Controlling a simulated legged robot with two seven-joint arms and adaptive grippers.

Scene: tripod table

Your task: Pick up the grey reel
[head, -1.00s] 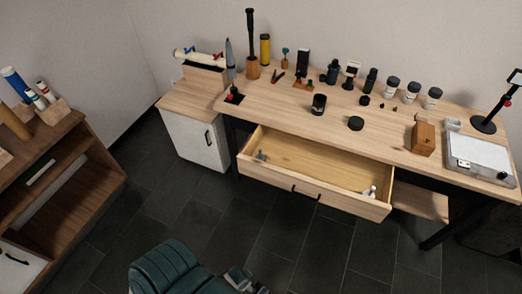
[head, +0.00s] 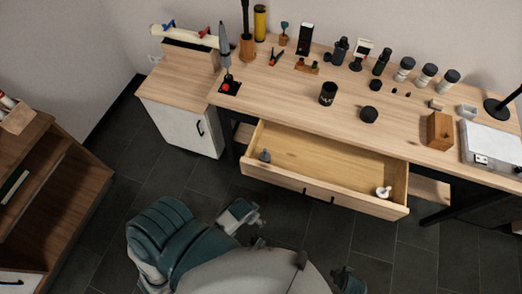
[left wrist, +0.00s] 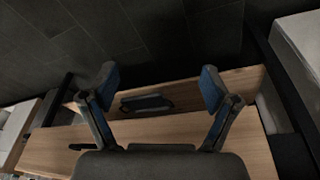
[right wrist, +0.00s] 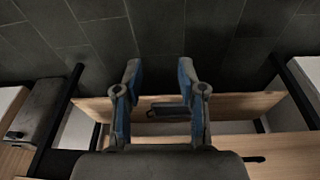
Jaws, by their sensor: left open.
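A small grey piece (head: 264,156) stands in the left end of the open drawer (head: 300,182); it may be the grey reel, but it is too small to be sure. A whitish piece (head: 383,192) lies in the drawer's right end. My left gripper (left wrist: 158,88) is open and empty, its fingers wide apart, with the drawer front and dark handle beyond them in the left wrist view. My right gripper (right wrist: 160,72) is also open and empty, its fingers closer together, with the drawer front beyond. Neither gripper touches anything.
The wooden table (head: 300,110) carries a black cup (head: 328,93), a dark round item (head: 369,113), a wooden block (head: 440,130) and several jars at the back. A white cabinet (head: 180,125) stands left of the table.

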